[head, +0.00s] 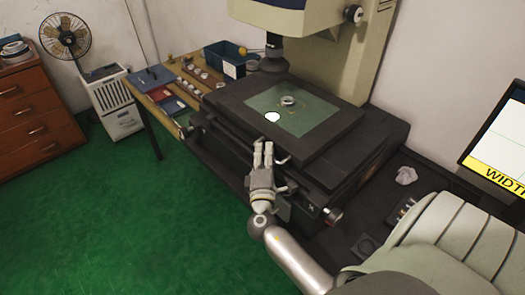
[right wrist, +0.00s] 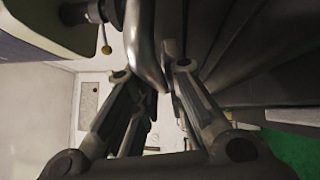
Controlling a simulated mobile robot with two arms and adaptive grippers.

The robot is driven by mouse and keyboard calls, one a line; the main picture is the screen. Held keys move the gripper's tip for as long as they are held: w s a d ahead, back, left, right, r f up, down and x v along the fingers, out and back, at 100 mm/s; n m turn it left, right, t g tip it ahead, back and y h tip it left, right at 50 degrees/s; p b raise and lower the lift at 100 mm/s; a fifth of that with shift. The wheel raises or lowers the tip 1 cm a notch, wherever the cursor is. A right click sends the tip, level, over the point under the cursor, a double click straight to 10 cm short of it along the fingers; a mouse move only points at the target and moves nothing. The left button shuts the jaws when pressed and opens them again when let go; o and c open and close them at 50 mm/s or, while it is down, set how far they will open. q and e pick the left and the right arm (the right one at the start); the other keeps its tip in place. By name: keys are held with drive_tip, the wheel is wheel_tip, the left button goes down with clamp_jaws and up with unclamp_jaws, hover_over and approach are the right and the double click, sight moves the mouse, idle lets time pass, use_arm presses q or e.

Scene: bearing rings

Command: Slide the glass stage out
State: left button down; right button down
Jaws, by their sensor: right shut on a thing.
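The glass stage (head: 262,102) is a green-tinted pane set in the dark top plate of the measuring machine in the head view. A metal ring (head: 288,100) sits on the glass, beside a bright white round spot (head: 272,116). My right gripper (head: 263,150) is at the front edge of the stage plate. In the right wrist view my right gripper (right wrist: 153,76) is shut on a curved metal handle (right wrist: 144,48), which passes between its fingertips. In the head view the fingers hide most of that handle. My left gripper is not in view.
The machine's column (head: 340,65) stands behind the stage. A side bench (head: 178,88) with small parts and a blue bin (head: 225,58) is to the left. A screen (head: 500,145) is at the right. Green floor (head: 130,210) is open in front and left.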

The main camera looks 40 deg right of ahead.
drive_tip(key=c, duration=1.8)
unclamp_jaws()
drive_tip(key=shift+f, duration=0.1)
drive_tip(key=v, duration=1.2)
